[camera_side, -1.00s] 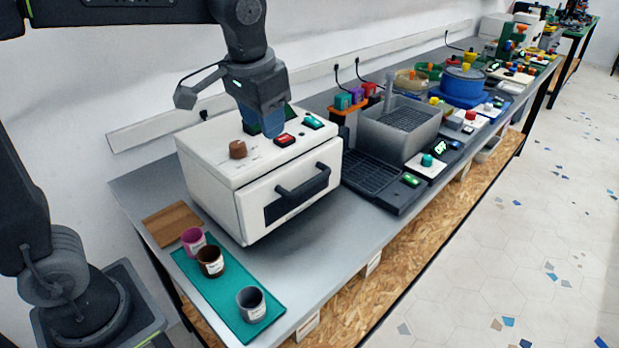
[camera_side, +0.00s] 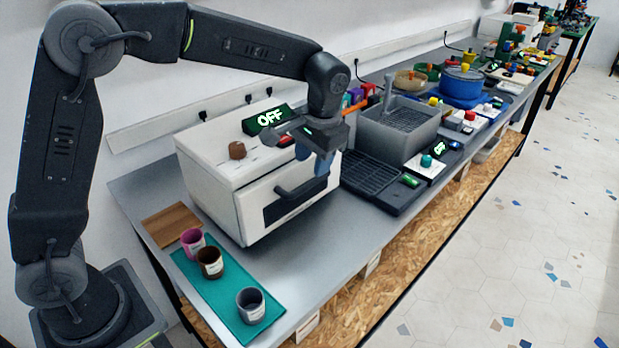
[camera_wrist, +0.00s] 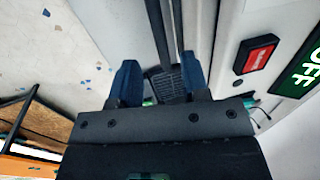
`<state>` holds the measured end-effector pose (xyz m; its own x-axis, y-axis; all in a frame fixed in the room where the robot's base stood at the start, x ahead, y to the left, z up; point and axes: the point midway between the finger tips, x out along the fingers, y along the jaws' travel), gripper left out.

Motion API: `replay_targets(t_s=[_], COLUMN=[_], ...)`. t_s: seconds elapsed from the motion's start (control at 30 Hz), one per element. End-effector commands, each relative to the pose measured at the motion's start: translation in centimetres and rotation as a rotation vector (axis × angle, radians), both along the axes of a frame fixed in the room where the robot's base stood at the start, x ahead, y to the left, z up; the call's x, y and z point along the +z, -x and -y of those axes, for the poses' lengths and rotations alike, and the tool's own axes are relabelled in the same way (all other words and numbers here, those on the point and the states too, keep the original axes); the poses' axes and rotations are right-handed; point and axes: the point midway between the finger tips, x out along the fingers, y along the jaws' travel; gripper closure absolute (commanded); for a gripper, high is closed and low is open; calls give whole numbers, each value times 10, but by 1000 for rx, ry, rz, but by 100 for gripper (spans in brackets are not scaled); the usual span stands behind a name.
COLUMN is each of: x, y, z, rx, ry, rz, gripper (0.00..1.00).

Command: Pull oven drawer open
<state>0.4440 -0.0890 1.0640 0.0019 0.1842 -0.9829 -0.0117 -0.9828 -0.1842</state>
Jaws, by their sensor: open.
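The white oven (camera_side: 212,158) stands on the grey bench in the side view. Its drawer front (camera_side: 254,215) is closed and carries a dark bar handle (camera_side: 292,192). My gripper (camera_side: 320,172) points down at the right end of the handle, which it partly hides. In the wrist view, my blue fingertips (camera_wrist: 160,76) are spread apart, with the dark handle (camera_wrist: 157,32) between them in the picture. I cannot tell whether a finger touches it. A red button (camera_wrist: 256,54) and a green OFF display (camera_wrist: 305,72) are on the oven top.
Several cups, including a brown one (camera_side: 209,263), stand on a teal mat (camera_side: 228,312) at the front left. A wooden board (camera_side: 172,224) lies beside it. A grey sink (camera_side: 398,130) and drain tray (camera_side: 374,176) are to the right. The bench before the drawer is clear.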

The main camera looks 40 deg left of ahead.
Motion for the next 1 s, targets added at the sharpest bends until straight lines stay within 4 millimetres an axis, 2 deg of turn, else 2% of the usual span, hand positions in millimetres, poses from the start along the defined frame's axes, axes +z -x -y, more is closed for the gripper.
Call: replay_targets(t_s=[0.1,0.3,0.43,0.7,0.77,1.0], x=[-23,-47,-54,-55,-55,-55], y=[0,0,0,0,0,0], z=[-5,-9,-11,-11,-11,-11], rx=[2,2,1,1,1,1], ry=[-1,0,0,0,0,0], rz=[-3,-1,0,1,1,1], gripper=[58,58,58,58,62,85])
